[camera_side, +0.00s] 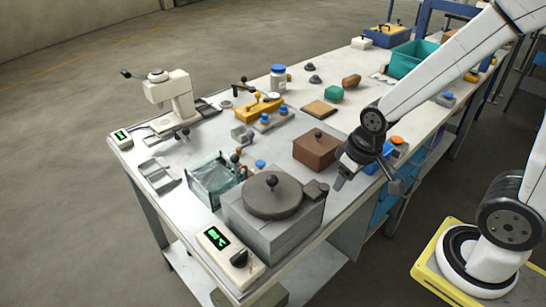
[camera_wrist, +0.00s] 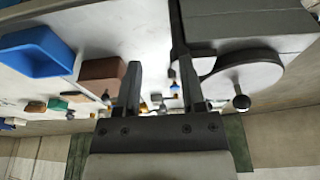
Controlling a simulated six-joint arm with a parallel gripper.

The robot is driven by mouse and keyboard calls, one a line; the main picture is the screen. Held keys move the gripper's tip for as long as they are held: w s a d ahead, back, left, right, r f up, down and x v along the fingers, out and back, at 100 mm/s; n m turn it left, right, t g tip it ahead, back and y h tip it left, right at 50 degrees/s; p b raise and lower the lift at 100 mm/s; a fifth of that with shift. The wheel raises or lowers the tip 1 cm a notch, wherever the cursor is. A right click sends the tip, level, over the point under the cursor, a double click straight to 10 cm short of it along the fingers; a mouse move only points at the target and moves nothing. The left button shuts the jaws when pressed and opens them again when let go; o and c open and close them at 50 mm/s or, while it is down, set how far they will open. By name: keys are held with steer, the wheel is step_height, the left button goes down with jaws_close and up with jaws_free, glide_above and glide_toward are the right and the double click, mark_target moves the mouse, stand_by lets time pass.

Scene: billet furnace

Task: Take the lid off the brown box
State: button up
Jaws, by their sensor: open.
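The brown box (camera_side: 316,154) stands on the white bench, left of my gripper (camera_side: 368,184) in the side view. Its brown lid lies on top, with a small dark knob (camera_side: 318,133) at the middle. My gripper is open and empty, beside the box and apart from the knob. In the wrist view, the brown box (camera_wrist: 100,70) shows left of my open gripper (camera_wrist: 162,78); its knob is not clear there. Nothing is between the fingers close up.
A grey furnace block (camera_side: 262,230) with a round knobbed lid (camera_side: 272,195) stands at the near end, left of my gripper. A blue tray (camera_wrist: 38,50) lies close by. A flat tan plate (camera_side: 319,108), a green block (camera_side: 333,93) and a glass tank (camera_side: 215,178) surround the box.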

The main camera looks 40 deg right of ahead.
steer(key=m+g+y, duration=0.4)
steer(key=m+y, duration=0.1)
steer(key=m, duration=1.6)
glide_toward(319, 132)
step_height(319, 132, down, 2)
steer(key=shift+s+a+f, duration=0.1)
steer(key=shift+s+a, duration=0.05)
steer(key=shift+a, duration=0.05)
steer(key=shift+f, duration=0.1)
steer(key=shift+x, duration=3.85)
jaws_close()
